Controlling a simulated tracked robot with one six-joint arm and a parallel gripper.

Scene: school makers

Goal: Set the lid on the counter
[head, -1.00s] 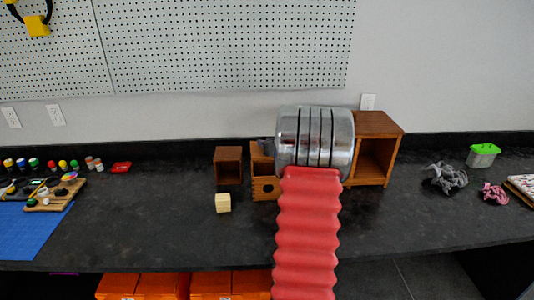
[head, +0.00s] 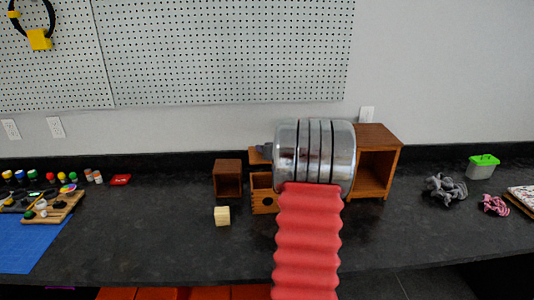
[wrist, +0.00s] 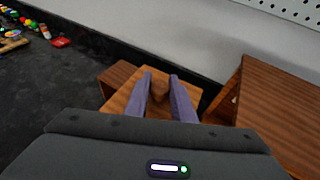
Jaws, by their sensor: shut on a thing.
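The lid is a flat wooden board with a brown knob. In the wrist view the lid (wrist: 124,98) lies below my gripper (wrist: 161,78), whose two purple-grey fingers are shut on the knob. In the head view the lid (head: 256,157) shows as a thin brown edge above the small wooden box (head: 262,205), which has a round hole in its front. The lid appears raised off the box, and the box's open upper part shows. My gripper (head: 264,149) is partly hidden by my arm. The black counter (head: 130,225) runs below.
A dark open wooden box (head: 228,179) stands just left of the small box. A pale block (head: 222,216) sits in front. A larger wooden cabinet (head: 380,140) stands to the right. The counter between the blue mat (head: 30,235) and the pale block is clear.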

